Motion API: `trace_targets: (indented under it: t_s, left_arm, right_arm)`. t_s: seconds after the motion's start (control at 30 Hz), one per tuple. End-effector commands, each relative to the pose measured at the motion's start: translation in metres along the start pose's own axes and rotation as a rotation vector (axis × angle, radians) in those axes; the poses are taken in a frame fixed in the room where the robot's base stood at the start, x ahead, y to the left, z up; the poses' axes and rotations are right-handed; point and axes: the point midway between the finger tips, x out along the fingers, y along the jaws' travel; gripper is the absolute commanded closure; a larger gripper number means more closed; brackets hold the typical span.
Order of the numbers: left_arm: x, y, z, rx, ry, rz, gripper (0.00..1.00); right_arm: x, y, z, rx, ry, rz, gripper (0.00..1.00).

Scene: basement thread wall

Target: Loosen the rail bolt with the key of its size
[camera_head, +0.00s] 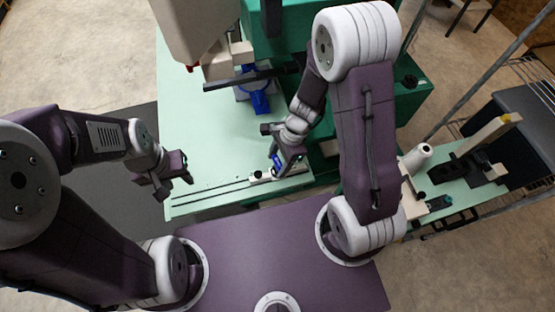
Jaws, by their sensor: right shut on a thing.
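My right gripper (281,165) is shut on a small blue thing (276,162), apparently a key. It is low over a pale block (281,173) at the front of the green table. The block sits at the right end of dark rail lines (212,191) and has dark round spots at its ends. The rail bolt itself is too small to tell apart, and the gripper partly hides the block. I cannot tell whether the key touches a bolt. My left gripper (178,185) is open and empty, left of the table's front part.
The pale green table (190,130) carries a blue clamp-like part (258,100) and a dark bar (243,79) at the back. Green machine housing (400,105) stands behind my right arm. A white cone (416,158) and another green bench (460,187) are at right. The table's left middle is clear.

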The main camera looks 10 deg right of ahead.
Motion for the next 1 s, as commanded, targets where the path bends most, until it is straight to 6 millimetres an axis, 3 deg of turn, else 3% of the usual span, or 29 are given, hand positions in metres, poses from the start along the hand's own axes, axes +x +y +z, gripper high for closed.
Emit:
trace_targets:
  t_s: [0.17,0.3,1.0]
  left_arm:
    - [-0.013,0.0,-0.001,0.0,0.0,0.0,0.6]
    - [-0.011,0.0,-0.001,0.0,0.001,0.0,0.6]
    - [-0.051,0.001,-0.005,0.0,0.0,0.0,0.6]
  right_arm:
    - [-0.003,-0.003,-0.001,-0.196,0.006,0.058,1.0]
    - [0.001,-0.006,-0.001,-0.555,0.007,0.167,1.0]
    - [-0.003,-0.007,0.003,-1.12,0.009,0.345,1.0]
